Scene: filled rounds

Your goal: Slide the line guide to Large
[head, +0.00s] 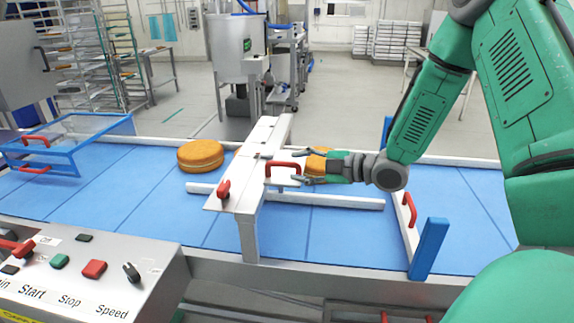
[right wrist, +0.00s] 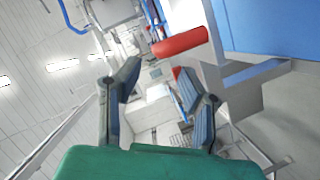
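The line guide is a white bridge (head: 256,150) across the blue conveyor, with a red handle (head: 283,166) on its right side and a red knob (head: 223,188) at its near end. Long white rails run along the belt beneath it. The handle also shows in the right wrist view (right wrist: 181,42), just beyond the fingertips. My right gripper (head: 298,166) is open and empty, with its fingers spread beside the handle's right end. I cannot tell whether they touch it. No "Large" mark is legible. My left gripper is not in view.
One orange round (head: 200,155) lies on the belt (head: 120,190) left of the bridge; another (head: 318,162) is partly hidden behind my right gripper. A blue-framed guard (head: 75,140) stands at left, a control panel (head: 80,280) at front left, and a blue-posted gate (head: 428,248) at right.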

